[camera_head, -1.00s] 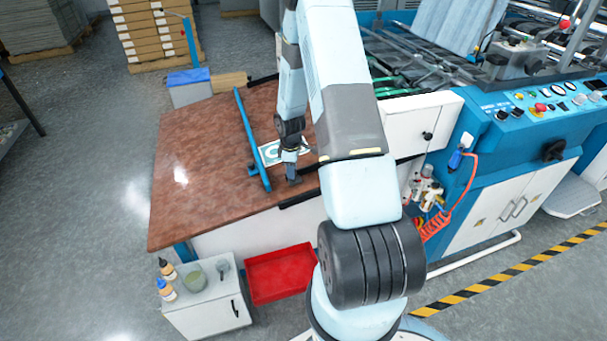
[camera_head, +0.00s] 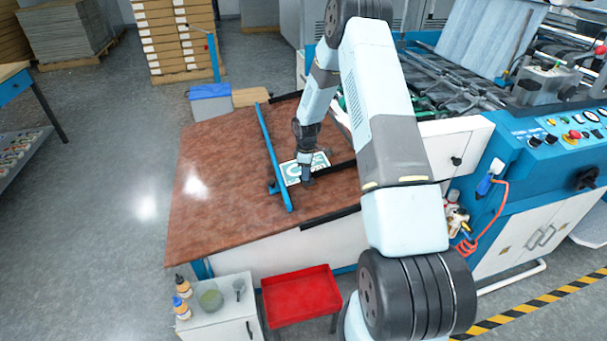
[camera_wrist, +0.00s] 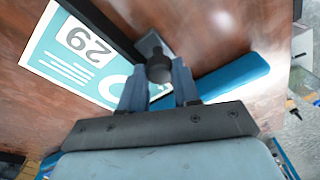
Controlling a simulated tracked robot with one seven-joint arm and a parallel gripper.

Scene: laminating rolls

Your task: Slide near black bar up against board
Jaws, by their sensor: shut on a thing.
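The near black bar (camera_head: 339,167) lies on the brown table (camera_head: 225,190), running right from my gripper (camera_head: 306,181). In the wrist view the bar (camera_wrist: 100,24) lies along one edge of the white and teal board (camera_wrist: 66,62), marked 29. The two look touching or nearly so; the fingers hide part of that edge. My gripper (camera_wrist: 159,84) is shut on the dark knob (camera_wrist: 159,68) at the bar's end. The board (camera_head: 291,173) also shows in the head view, partly behind my gripper.
A blue bar (camera_head: 272,155) crosses the table just left of the board; it also shows beside my fingers in the wrist view (camera_wrist: 232,76). Another black strip (camera_head: 330,217) lies at the table's near edge. The table's left side is clear. A red tray (camera_head: 300,296) stands below.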

